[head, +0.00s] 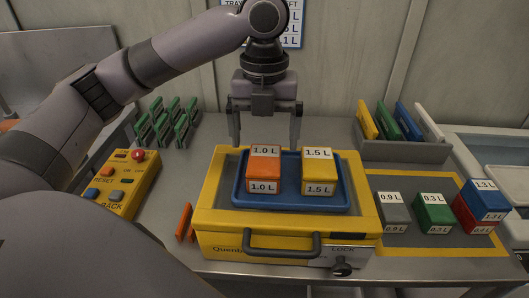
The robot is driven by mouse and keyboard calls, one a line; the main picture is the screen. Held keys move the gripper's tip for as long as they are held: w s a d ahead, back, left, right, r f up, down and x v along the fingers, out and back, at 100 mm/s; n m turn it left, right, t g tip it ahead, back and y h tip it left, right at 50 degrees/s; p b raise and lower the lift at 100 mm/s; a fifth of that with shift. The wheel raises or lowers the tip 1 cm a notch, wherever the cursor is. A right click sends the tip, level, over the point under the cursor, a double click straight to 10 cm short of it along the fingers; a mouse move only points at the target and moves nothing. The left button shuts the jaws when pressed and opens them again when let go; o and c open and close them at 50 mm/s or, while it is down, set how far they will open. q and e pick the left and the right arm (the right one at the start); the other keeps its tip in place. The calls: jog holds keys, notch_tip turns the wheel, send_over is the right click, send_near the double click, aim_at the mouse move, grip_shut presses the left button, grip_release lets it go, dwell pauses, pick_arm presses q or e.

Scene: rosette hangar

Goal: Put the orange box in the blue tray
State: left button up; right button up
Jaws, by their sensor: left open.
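The orange box (263,172), labelled 1.0 L, stands in the left part of the blue tray (293,201). A yellow box (319,173), labelled 1.5 L, stands in the same tray to its right, with a small gap between them. The tray lies on top of a yellow case (215,224) with a dark handle. My left gripper (265,141) is open, pointing down above and behind the orange box, its fingers apart and nothing between them. My right gripper is not in view.
Grey (392,212), green (433,213), blue (485,202) and red (470,216) boxes stand on a grey, yellow-edged mat at right. A yellow control box (121,184) and green racks (167,124) are at left. A bin of coloured panels (401,147) stands at back right.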

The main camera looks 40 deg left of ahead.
aim_at(264, 158)
pick_arm(q)
notch_tip(264, 158, up, 6)
jog(key=shift+p, duration=0.4)
dwell(0.5)
